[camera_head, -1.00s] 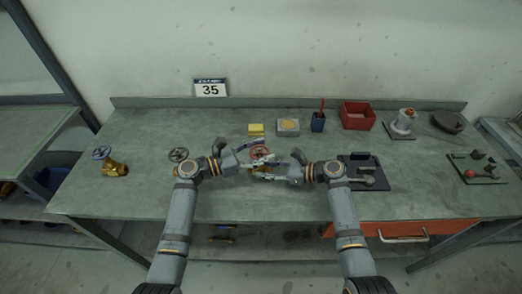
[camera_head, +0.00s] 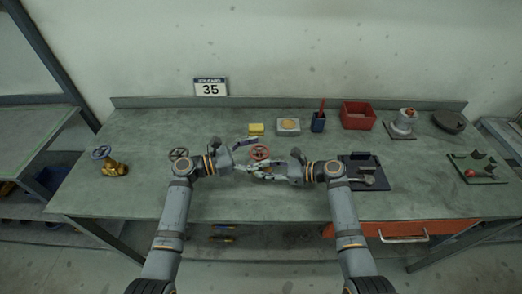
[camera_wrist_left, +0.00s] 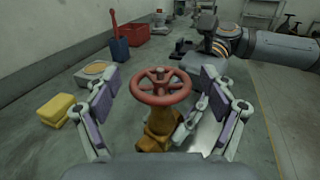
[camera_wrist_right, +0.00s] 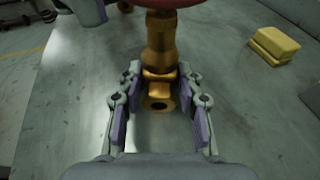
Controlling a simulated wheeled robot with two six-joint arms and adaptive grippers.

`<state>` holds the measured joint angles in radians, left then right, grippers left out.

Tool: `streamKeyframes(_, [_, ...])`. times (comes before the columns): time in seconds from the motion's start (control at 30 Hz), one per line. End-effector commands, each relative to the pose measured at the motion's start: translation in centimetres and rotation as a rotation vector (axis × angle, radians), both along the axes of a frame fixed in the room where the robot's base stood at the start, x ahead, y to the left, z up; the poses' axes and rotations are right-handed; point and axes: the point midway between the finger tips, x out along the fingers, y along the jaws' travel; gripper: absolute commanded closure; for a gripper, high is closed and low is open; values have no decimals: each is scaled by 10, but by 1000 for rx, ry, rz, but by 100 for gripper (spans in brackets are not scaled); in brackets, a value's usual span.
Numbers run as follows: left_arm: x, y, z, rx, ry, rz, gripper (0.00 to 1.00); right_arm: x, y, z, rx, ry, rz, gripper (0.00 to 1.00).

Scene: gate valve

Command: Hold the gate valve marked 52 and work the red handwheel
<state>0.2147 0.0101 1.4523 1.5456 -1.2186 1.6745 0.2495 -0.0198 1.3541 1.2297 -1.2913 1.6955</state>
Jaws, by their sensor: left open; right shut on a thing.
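The brass gate valve with a red handwheel (camera_head: 260,152) stands upright at the middle of the bench. My left gripper (camera_wrist_left: 160,78) is open, its fingers either side of the red handwheel (camera_wrist_left: 160,86) and apart from it, with the brass body (camera_wrist_left: 155,128) below. My right gripper (camera_wrist_right: 160,72) is shut on the valve's brass body (camera_wrist_right: 160,50), low down under the wheel. The left gripper (camera_head: 246,155) also shows in the head view, left of the valve. The marking 52 is not readable in any view.
Another brass valve (camera_head: 114,168) with a grey wheel stands at far left. A dark handwheel (camera_head: 178,154) is beside my left arm. A yellow block (camera_head: 256,129), blue cup (camera_head: 318,122) and red bin (camera_head: 358,116) stand behind. A plate reads 35 (camera_head: 210,87).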

Motion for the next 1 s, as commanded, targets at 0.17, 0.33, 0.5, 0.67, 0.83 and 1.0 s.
streamKeyframes(0.17, [-15,41,-2,8,1,0,17,0,0,-1,-2,2,0,82])
streamKeyframes(0.33, [-28,77,-2,7,1,0,17,0,0,-1,-2,2,0,82])
streamKeyframes(0.5, [-36,97,-1,2,0,0,17,0,0,-1,-2,2,0,82])
streamKeyframes(0.67, [-38,102,0,1,0,-1,17,0,0,-1,-1,1,0,82])
streamKeyframes(0.83, [-38,102,0,0,0,0,17,0,0,-1,-2,2,0,82])
streamKeyframes(1.0, [-48,90,-9,3,9,69,17,0,0,-1,-2,2,0,82])
